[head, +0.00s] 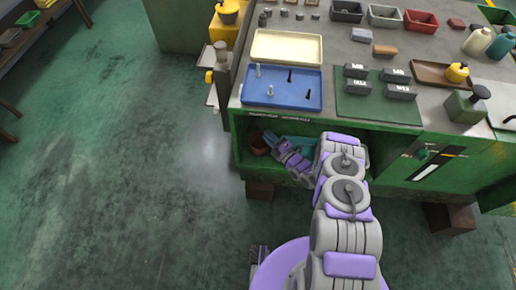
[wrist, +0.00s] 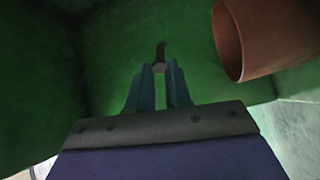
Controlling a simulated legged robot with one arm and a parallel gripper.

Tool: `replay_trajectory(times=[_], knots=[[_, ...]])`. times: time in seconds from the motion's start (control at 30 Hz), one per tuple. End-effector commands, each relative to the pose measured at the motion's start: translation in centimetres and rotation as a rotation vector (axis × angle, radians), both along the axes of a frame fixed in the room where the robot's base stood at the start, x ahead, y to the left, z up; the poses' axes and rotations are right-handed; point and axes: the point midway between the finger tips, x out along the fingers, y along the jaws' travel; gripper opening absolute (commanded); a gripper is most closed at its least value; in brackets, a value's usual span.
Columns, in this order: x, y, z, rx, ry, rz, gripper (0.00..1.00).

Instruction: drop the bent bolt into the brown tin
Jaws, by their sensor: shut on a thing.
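My gripper (head: 271,139) reaches into the open green compartment under the bench top. In the wrist view my gripper (wrist: 158,75) has its blue fingers shut on the bent bolt (wrist: 160,52), a small dark piece with a paler end between the fingertips. The brown tin (wrist: 232,45) is to the right of the fingertips in the wrist view, apart from the bolt. Its inside does not show clearly. In the head view the brown tin (head: 258,146) stands at the left end of the compartment, close to my gripper, which hides the bolt there.
Green compartment walls (wrist: 120,40) surround my gripper closely. A teal tray (head: 298,142) lies behind my arm in the compartment. Above, the bench top holds a blue tray (head: 283,102) with several bolts and a cream tray (head: 287,60). The floor at left is clear.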

Motion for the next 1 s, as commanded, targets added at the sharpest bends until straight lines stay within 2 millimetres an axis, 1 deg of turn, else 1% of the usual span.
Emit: replay_trajectory(times=[0.03,0.2,0.57,0.6,0.87,0.9,1.0], knots=[[0.0,-0.1,-1.1,0.001,-0.001,-0.001,0.0],[0.1,-0.3,-2.2,0.003,-0.001,-0.002,0.0],[0.0,-0.1,-2.3,0.0,0.0,-0.001,0.0],[0.0,-0.1,-2.3,0.0,0.0,-0.001,0.22],[0.0,-0.1,-2.4,0.001,0.001,-0.001,0.47],[0.0,-0.2,-2.4,0.001,0.001,-0.001,0.49],[0.0,-0.2,-2.3,0.002,0.001,-0.001,0.49]])
